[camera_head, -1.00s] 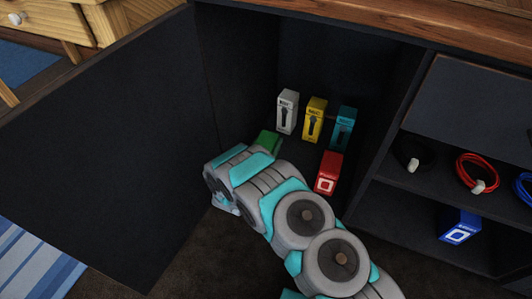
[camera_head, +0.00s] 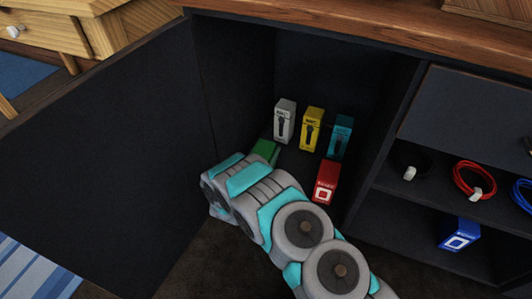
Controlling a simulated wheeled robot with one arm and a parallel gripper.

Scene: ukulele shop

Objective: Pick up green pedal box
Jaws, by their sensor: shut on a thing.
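The green pedal box (camera_head: 264,150) is inside the open cabinet, at the left near the inner side wall. Its upper part shows above my wrist, and its lower part is hidden. It looks tilted. My gripper (camera_head: 266,160) is mostly hidden behind my own wrist and arm, right at the green box. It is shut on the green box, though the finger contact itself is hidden.
White (camera_head: 285,121), yellow (camera_head: 312,129) and teal (camera_head: 340,136) boxes stand at the back. A red box (camera_head: 326,181) stands close right of my arm. The open door (camera_head: 100,160) is on the left. A blue box (camera_head: 459,233) and cables (camera_head: 474,181) are on the right shelves.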

